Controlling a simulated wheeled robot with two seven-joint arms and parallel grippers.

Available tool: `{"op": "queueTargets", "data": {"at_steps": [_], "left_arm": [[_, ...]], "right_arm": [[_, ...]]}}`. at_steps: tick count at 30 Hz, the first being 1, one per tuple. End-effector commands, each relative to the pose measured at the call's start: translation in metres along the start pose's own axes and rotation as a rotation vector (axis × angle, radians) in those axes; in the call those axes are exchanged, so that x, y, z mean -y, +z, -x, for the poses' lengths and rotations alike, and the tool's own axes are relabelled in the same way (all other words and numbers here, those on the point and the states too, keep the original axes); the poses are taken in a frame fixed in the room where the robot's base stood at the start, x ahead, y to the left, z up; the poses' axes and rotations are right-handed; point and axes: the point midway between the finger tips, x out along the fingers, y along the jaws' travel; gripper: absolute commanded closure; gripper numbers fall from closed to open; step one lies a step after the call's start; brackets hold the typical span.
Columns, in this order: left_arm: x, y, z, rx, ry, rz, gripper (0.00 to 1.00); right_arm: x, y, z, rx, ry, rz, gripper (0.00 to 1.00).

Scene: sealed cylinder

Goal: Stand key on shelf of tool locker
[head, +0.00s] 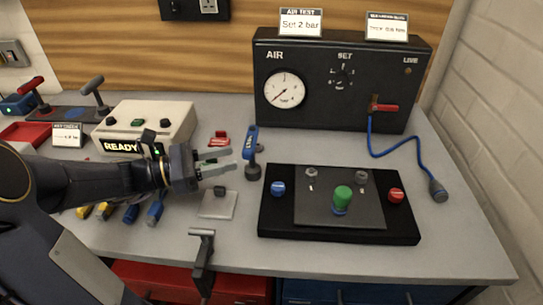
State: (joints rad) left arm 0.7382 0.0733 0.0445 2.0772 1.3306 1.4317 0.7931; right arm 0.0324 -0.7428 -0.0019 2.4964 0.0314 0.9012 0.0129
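A blue-handled tool (250,143), which may be the key, stands upright with a dark foot on the grey bench. My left gripper (231,162) reaches in from the left, just left of this tool. Its two pale fingers are apart and point toward the tool, with nothing visible between them. I cannot tell from this view whether the fingertips touch it. My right gripper is not in view. I cannot make out a tool locker or its shelf here.
A black AIR test box (345,85) with a gauge and blue hose stands behind. A black fixture (275,220) with a green knob is to the right. A READY box (165,115) is behind my arm. A dark clamp-like part (201,255) stands at the front edge, above red drawers (240,290).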

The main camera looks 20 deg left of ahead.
Motion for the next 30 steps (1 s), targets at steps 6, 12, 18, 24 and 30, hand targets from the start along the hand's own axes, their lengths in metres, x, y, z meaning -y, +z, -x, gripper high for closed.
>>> {"op": "queueTargets", "data": {"at_steps": [6, 12, 18, 24, 30], "left_arm": [[0.001, 0.000, -0.027, 0.000, -0.005, -0.002, 0.65], [0.000, -0.001, -0.057, -0.001, -0.006, -0.004, 0.65], [0.000, -0.001, -0.069, -0.003, -0.004, -0.004, 0.65], [0.000, -0.001, -0.068, -0.003, -0.003, -0.004, 0.70], [0.000, -0.001, -0.068, -0.003, -0.003, -0.004, 0.96]], "right_arm": [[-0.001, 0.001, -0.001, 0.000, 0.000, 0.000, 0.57], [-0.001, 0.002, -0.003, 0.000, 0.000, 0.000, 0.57], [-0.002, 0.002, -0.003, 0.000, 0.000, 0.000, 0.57], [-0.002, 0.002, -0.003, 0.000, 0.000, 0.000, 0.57], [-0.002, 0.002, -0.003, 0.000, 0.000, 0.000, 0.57]]}}
